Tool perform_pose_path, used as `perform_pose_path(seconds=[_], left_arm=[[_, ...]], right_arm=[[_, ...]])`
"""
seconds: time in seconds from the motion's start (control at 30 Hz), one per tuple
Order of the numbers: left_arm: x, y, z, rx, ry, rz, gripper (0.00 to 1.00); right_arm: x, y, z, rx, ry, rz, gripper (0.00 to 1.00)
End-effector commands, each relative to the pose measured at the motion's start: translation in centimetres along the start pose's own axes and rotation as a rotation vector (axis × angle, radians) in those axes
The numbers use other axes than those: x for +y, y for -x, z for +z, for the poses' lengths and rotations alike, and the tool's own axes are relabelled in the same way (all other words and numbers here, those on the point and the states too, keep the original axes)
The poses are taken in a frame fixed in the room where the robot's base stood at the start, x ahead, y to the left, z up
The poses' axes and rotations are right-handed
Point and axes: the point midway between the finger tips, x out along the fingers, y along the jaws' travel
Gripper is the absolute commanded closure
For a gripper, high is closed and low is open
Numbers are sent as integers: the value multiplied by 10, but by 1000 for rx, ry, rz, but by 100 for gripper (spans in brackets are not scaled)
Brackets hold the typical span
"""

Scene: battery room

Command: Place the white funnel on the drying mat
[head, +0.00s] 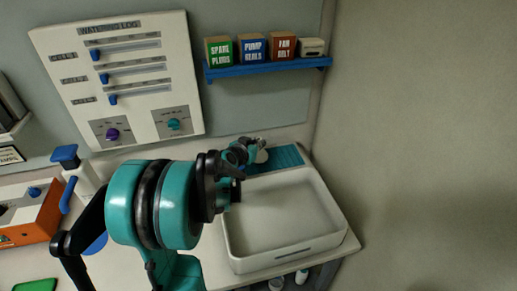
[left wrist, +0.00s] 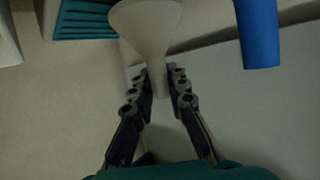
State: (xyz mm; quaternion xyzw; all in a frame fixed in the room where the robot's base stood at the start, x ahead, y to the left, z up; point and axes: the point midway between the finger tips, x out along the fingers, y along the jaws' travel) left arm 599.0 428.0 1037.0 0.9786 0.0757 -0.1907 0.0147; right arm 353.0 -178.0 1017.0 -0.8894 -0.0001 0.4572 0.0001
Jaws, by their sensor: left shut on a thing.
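The white funnel (left wrist: 148,25) is held by its narrow stem between the fingers of my left gripper (left wrist: 159,82), with its wide end away from the wrist. In the head view only a small pale part of the funnel (head: 262,156) shows beyond my left gripper (head: 243,152); the arm hides the rest. The teal ribbed drying mat (head: 287,156) lies at the back, behind the basin, right beside the gripper. In the left wrist view the mat (left wrist: 85,20) is at the top left, partly behind the funnel. I cannot tell whether the funnel touches it. My right gripper is not in view.
A white basin (head: 340,222) stands in front of the mat. A blue shelf (head: 268,68) with several small boxes hangs above it. A panel with sliders (head: 130,75) is on the wall. An orange box (head: 35,218) is at the left. A blue object (left wrist: 257,35) hangs close in the wrist view.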

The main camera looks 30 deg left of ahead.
Motion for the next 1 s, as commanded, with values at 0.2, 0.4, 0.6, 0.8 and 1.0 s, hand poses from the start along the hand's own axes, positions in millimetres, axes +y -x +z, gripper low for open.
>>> perform_pose_path(seconds=[0.2,0.4,0.6,0.8,1.0], left_arm=[[0,-7,17,0,0,0,100],[0,-7,18,0,0,0,100],[0,-8,19,0,0,0,64],[0,-8,19,0,0,0,64],[0,0,15,0,1,-2,64]], right_arm=[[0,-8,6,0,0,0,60],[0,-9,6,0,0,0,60],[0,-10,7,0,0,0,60],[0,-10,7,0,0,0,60],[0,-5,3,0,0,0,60]])
